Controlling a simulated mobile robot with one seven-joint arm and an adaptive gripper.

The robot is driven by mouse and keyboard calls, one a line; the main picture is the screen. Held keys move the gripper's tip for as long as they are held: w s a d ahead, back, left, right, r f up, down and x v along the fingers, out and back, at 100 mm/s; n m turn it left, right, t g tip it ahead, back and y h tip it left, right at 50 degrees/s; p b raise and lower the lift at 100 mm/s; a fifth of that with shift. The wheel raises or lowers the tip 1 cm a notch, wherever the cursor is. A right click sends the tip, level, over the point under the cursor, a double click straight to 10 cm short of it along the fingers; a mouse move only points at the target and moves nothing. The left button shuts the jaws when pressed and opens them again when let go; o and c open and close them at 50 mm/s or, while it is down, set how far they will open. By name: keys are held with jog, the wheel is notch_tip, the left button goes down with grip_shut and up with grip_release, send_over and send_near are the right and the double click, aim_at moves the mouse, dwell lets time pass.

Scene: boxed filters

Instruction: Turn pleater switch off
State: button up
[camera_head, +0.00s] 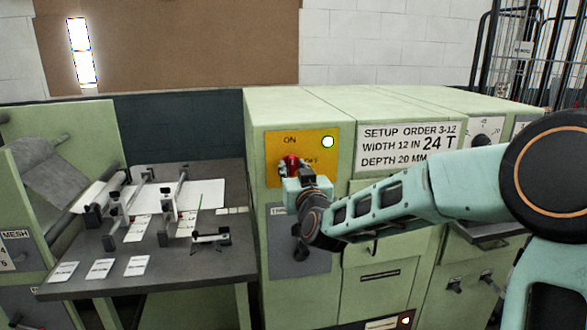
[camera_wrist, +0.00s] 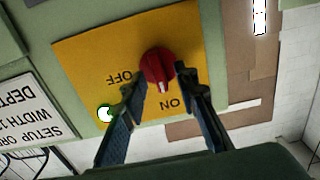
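The pleater switch is a red knob (camera_head: 291,163) on a yellow panel (camera_head: 317,150) marked ON and OFF. In the wrist view, which is upside down, the red knob (camera_wrist: 156,62) has a white mark that points toward the ON label (camera_wrist: 170,103). The OFF label (camera_wrist: 119,78) is to its left. My gripper (camera_head: 294,172) is up against the panel and covers part of the labels in the head view. In the wrist view my gripper (camera_wrist: 160,76) is open, with one finger on each side of the knob. I cannot tell whether the fingers touch it.
A lit white-green lamp (camera_head: 327,141) sits on the panel beside the knob. A setup order sign (camera_head: 409,143) is to the right on the green cabinet. A grey table (camera_head: 100,283) with rods, clamps and cards stands at the left. A wire cage (camera_head: 530,50) stands behind right.

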jog(key=shift+w, duration=0.15)
grip_shut()
